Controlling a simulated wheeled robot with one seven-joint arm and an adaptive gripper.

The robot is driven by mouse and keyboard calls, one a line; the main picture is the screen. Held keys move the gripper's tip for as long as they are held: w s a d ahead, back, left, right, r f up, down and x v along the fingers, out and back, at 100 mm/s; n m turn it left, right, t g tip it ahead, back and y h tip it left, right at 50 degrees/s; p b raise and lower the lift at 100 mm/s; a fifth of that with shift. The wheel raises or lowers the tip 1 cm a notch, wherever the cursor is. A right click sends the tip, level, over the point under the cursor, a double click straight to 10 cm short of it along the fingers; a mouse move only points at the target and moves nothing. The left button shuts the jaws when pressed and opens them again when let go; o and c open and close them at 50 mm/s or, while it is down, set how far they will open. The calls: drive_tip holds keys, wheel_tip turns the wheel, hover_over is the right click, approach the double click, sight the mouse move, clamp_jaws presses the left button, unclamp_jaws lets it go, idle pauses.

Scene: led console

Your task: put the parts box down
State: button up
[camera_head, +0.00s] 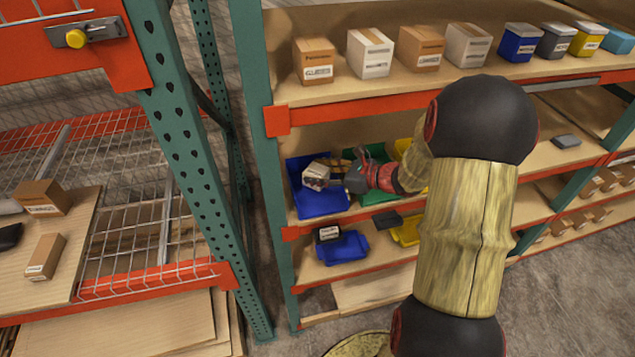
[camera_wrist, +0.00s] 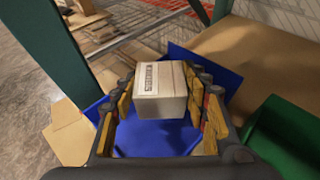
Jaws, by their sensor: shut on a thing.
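The parts box (camera_wrist: 160,90) is a small pale carton with a printed label. It sits between the two fingers of my gripper (camera_wrist: 161,108) in the wrist view, and the gripper is shut on it. In the head view the box (camera_head: 316,176) is at the tip of my gripper (camera_head: 335,175), over a blue bin (camera_head: 322,203) on the middle shelf. In the wrist view the blue bin (camera_wrist: 215,75) shows below and behind the box. I cannot tell whether the box touches the bin.
A green bin (camera_wrist: 285,130) stands right of the blue bin. A green upright (camera_head: 273,190) is close on the left. The upper shelf (camera_head: 380,95) holds several cartons and coloured tubs. A smaller blue bin (camera_head: 342,248) and a yellow bin (camera_head: 407,234) stand on the shelf below.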

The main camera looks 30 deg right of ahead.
drive_tip(key=shift+w+f, duration=0.25)
drive_tip(key=shift+f, duration=0.1)
drive_tip(key=shift+w+f+b, duration=0.1)
drive_tip(key=shift+f+b, duration=0.4)
drive_tip(key=shift+f, duration=1.1)
drive_tip(key=shift+f, duration=0.1)
drive_tip(key=o, duration=1.2)
